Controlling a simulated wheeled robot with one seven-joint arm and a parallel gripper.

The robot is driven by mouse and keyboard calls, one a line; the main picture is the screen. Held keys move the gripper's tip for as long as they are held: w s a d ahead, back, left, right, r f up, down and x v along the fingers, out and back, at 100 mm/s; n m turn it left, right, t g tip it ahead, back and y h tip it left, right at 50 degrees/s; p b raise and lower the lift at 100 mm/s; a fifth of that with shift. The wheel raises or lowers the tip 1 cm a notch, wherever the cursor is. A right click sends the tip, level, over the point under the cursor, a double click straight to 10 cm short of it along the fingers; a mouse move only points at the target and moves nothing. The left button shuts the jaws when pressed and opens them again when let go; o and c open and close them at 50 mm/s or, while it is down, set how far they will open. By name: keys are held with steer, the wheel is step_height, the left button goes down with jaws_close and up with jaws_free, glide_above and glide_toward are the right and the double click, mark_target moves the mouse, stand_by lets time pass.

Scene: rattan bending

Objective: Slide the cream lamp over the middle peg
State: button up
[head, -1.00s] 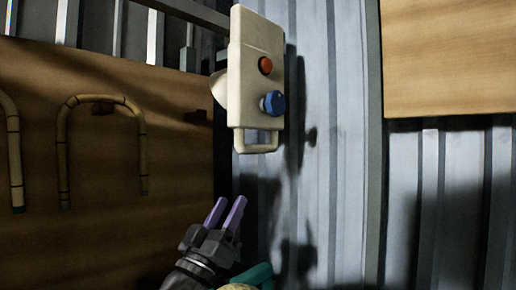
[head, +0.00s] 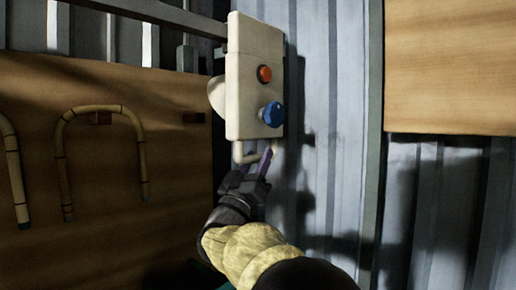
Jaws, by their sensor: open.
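The cream lamp (head: 247,75), a boxy body with an orange button, a blue knob and a pale rounded part on its left side, is in front of the ribbed metal wall. Its loop handle (head: 238,152) points down. My gripper (head: 267,160) is open at the handle's right side, its purple fingers overlapping it; I cannot tell whether the handle is between them. Two short brown pegs stick out of the wooden board, one (head: 101,118) inside a bent cane's arch, one (head: 194,117) bare near the board's right edge. I cannot tell which is the middle one.
Bent rattan canes (head: 62,160) hang in front of the wooden board (head: 110,200) at left. A dark bar (head: 165,14) crosses the top left. A wooden panel (head: 450,65) fills the upper right. The ribbed wall (head: 335,190) right of the lamp is clear.

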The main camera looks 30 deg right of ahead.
steer(key=shift+w+d+r, duration=0.2)
steer(key=shift+d+r, duration=0.1)
steer(key=shift+r, duration=0.05)
jaws_close()
steer(key=shift+s+a+f+b, duration=0.1)
steer(key=shift+a+f+b, duration=0.05)
steer(key=shift+b, duration=0.15)
